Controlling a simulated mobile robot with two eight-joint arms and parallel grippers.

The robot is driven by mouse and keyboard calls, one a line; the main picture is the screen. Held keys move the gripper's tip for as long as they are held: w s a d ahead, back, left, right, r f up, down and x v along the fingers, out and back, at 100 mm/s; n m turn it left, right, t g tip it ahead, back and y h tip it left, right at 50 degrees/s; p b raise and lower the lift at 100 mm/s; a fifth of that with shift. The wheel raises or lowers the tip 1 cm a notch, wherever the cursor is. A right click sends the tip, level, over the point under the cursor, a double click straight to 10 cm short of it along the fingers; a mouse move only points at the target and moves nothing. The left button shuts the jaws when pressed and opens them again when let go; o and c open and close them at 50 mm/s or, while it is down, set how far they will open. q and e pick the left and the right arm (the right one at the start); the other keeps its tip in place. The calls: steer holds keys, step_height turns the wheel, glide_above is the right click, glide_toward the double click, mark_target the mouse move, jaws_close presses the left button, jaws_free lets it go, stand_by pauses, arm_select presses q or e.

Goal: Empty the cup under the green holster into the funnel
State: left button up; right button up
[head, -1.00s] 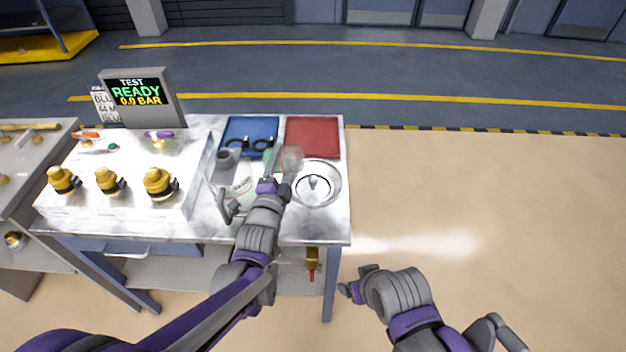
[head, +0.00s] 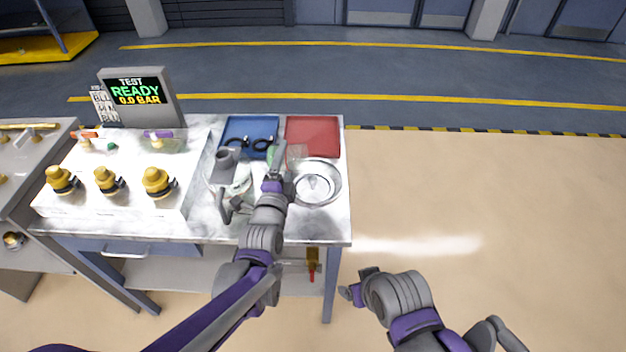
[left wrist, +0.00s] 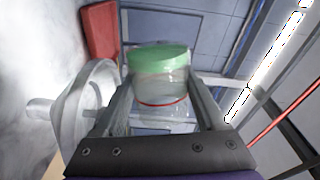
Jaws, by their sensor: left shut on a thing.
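My left gripper (head: 279,150) is shut on a clear cup (head: 297,154) above the table. In the left wrist view the cup (left wrist: 162,85) sits between both fingers (left wrist: 163,105), with a green end and a red line around it. In the head view it looks tipped over, its clear end to the right. Whether anything is flowing out cannot be told. The round pale funnel (head: 318,190) stands just in front and right of the cup; it also shows in the left wrist view (left wrist: 88,105). A small green piece (head: 112,147), perhaps the green holster, is on the panel. My right gripper (head: 356,284) hangs off the table.
A blue tray (head: 236,127) and a red tray (head: 313,136) lie at the table's back; dark rings are in the blue one. A grey jug-like thing (head: 225,165) stands left of my arm. The white panel (head: 105,205) carries yellow knobs. A screen (head: 142,97) reads READY.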

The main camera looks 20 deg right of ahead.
arm_select(q)
steer(key=shift+s+d, duration=0.1)
steer(key=shift+d+f+m+b, duration=0.2)
steer(key=shift+f+m+b, duration=0.1)
steer(key=shift+m+b, duration=0.7)
stand_by(0.5)
